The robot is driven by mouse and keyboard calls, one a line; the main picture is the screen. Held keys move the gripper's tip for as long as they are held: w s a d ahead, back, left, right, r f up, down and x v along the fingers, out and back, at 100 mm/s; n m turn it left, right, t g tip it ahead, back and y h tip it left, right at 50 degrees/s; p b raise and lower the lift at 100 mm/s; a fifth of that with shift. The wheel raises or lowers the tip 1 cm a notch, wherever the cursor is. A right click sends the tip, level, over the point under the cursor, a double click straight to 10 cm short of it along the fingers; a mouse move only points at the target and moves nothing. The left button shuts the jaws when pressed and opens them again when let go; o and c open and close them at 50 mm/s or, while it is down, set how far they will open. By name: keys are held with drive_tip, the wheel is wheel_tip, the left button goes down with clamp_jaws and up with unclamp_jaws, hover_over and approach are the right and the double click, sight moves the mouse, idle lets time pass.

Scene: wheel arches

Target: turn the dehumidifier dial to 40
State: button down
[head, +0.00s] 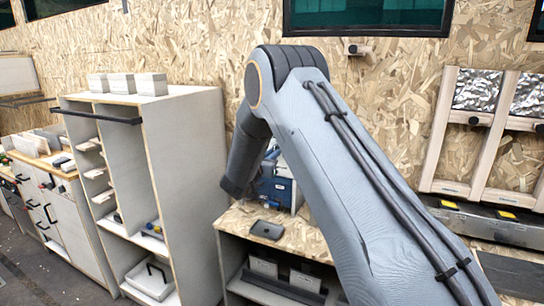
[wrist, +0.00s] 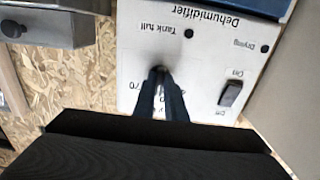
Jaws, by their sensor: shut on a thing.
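The dehumidifier's white front panel (wrist: 205,58) fills much of the wrist view, with its lettering upside down. My gripper (wrist: 160,82) reaches the panel and its two dark fingers are shut on the dial (wrist: 158,73). Only a blurred bit of the dial shows at the fingertips. A "70" mark is readable left of the fingers; the pointer and the 40 mark cannot be made out. In the head view the blue dehumidifier (head: 281,190) stands on a wooden bench, partly behind my arm, and my gripper is hidden there.
On the panel, a rocker switch (wrist: 231,93) sits right of the fingers, near "On" and "Off". A grey box (wrist: 45,22) is at upper left of the wrist view. In the head view, a dark flat object (head: 267,230) lies on the bench, and a tall shelf unit (head: 178,140) stands left.

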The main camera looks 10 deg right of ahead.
drive_tip(key=n+p, duration=0.1)
drive_tip(key=n, duration=1.1)
drive_tip(key=shift+s+d+r, duration=0.1)
idle(0.4)
drive_tip(key=c, duration=1.8)
unclamp_jaws()
drive_tip(key=b+v, duration=0.2)
drive_tip(key=v, duration=0.5)
drive_tip(key=shift+s+a, duration=0.25)
drive_tip(key=shift+s, duration=0.05)
